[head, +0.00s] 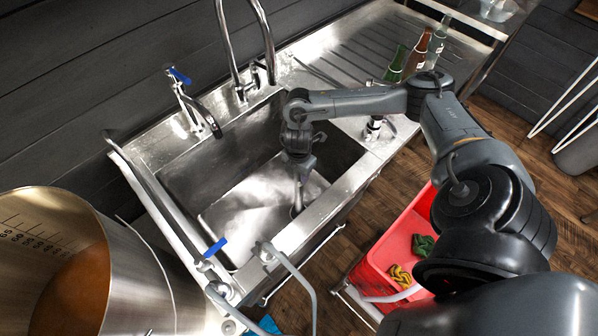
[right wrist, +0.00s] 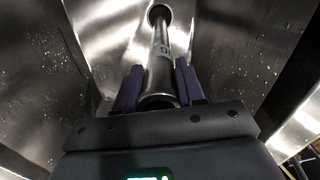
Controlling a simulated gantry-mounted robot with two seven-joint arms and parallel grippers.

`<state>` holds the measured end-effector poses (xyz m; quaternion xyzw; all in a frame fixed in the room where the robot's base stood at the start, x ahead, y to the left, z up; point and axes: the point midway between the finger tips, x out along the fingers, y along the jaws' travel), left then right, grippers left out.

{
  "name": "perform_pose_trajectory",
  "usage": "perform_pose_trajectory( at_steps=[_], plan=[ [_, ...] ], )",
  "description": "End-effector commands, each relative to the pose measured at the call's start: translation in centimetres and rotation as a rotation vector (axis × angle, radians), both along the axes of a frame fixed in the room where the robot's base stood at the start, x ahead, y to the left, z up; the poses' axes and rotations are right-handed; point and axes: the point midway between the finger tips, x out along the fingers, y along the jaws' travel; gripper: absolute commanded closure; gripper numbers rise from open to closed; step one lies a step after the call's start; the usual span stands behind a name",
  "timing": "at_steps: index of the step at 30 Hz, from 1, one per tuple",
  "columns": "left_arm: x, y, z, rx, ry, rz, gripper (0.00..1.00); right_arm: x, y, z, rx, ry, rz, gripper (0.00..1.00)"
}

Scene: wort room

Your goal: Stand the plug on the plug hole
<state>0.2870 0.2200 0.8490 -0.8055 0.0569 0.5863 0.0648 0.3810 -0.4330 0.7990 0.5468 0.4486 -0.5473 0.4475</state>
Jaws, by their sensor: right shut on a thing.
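The plug (right wrist: 162,55) is a long shiny metal tube. My right gripper (right wrist: 160,88) is shut on its near end, between two dark fingers. In the head view, my right gripper (head: 300,165) reaches down into the steel sink (head: 180,178), and the plug (head: 298,192) hangs below it, roughly upright. The tube's lower end is near the sink floor at the basin's right front. A dark round spot, likely the plug hole (head: 294,211), shows beside that end. I cannot tell whether the tube touches it. My left gripper is not in view.
Basin walls stand close around my right gripper. A tall tap (head: 240,85) and a blue-handled tap (head: 190,105) rise at the back. Bottles (head: 416,55) stand on the drainer. A large pot (head: 150,275) is at the left, a red crate (head: 395,245) at the lower right.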

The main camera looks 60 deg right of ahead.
Motion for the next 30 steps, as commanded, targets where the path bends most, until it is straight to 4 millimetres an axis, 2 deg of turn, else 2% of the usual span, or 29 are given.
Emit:
perform_pose_trajectory(
  at_steps=[17,30],
  plan=[
    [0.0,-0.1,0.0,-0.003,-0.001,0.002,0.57,0.1,0.0,-0.2,0.001,-0.002,0.000,1.00],
    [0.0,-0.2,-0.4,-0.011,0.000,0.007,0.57,0.1,0.0,-1.4,0.001,-0.001,0.001,1.00]
  ],
)
